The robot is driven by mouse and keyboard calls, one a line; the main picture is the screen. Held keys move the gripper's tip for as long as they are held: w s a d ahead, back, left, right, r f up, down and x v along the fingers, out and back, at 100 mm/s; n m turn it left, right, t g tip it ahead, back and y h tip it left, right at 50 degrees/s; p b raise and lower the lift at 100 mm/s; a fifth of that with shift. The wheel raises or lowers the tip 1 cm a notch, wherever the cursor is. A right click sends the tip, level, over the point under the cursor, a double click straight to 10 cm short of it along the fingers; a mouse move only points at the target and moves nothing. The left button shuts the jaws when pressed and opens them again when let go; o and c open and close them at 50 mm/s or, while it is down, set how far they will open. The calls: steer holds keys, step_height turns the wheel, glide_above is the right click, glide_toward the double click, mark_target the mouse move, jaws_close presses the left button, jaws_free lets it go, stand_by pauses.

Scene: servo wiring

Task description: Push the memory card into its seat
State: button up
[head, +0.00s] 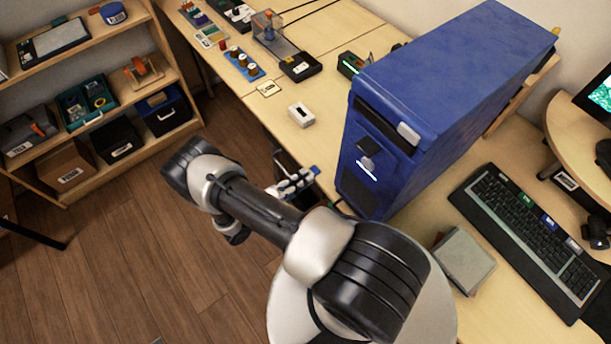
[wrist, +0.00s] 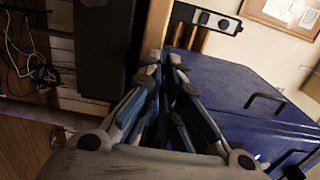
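The blue computer tower (head: 440,80) stands on the desk with its front panel facing left. On that panel a small dark square piece (head: 368,147) sticks out above a lit white strip (head: 366,171). It may be the memory card, but I cannot tell for sure. A pale rectangular piece (head: 408,133) sits higher on the panel. My gripper (head: 314,172) is left of and below the dark piece, apart from it. In the wrist view my gripper's fingers (wrist: 166,60) converge at their tips, with nothing visible between them. The tower also shows there at the right (wrist: 225,85).
A white box (head: 301,114) and a small card-like tag (head: 268,88) lie on the desk left of the tower. A keyboard (head: 530,235) and a grey box (head: 464,261) are at the right. Shelves (head: 100,60) stand at the back left.

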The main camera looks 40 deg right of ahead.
steer(key=shift+r, duration=0.1)
jaws_close()
step_height(320, 180, up, 2)
steer(key=shift+r+p, duration=0.15)
steer(key=shift+p, duration=0.65)
steer(key=shift+a, duration=0.1)
steer(key=a+r+b, duration=0.1)
steer(key=a+r, duration=0.4)
steer(key=a, duration=0.8)
steer(key=shift+s+a, duration=0.4)
steer(key=shift+s, duration=0.05)
